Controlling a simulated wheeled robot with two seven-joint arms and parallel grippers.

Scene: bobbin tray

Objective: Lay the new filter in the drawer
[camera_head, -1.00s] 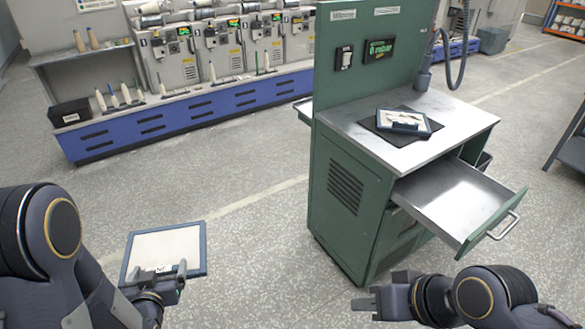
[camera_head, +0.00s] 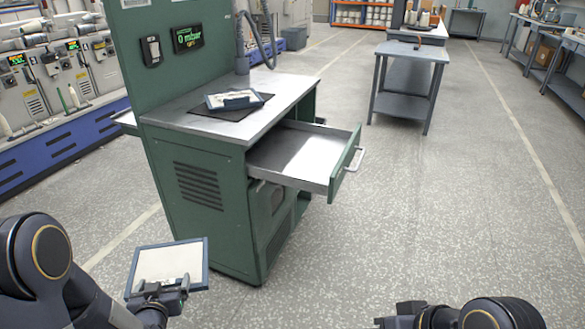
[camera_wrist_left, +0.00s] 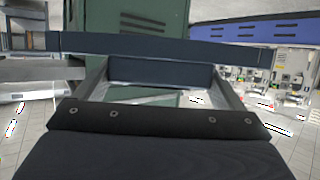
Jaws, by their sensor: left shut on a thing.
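The new filter, a pale panel in a dark blue frame (camera_head: 167,266), is held by its near edge in my left gripper (camera_head: 168,289) at the lower left of the head view. The left gripper is shut on it. In the left wrist view a long dark blue frame edge (camera_wrist_left: 160,45) crosses above the gripper. The drawer (camera_head: 290,152) of the green cabinet stands pulled out, with bare metal showing inside. The filter is in front and left of the drawer, apart from it. My right gripper (camera_head: 390,321) is at the bottom edge, partly cut off; its jaws are unclear.
The green cabinet (camera_head: 205,215) has a metal top with another framed filter (camera_head: 234,99) on a dark mat (camera_head: 205,109). A grey table (camera_head: 405,78) stands behind at the right. Blue-fronted machines (camera_head: 60,140) line the left. Open floor lies right of the drawer.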

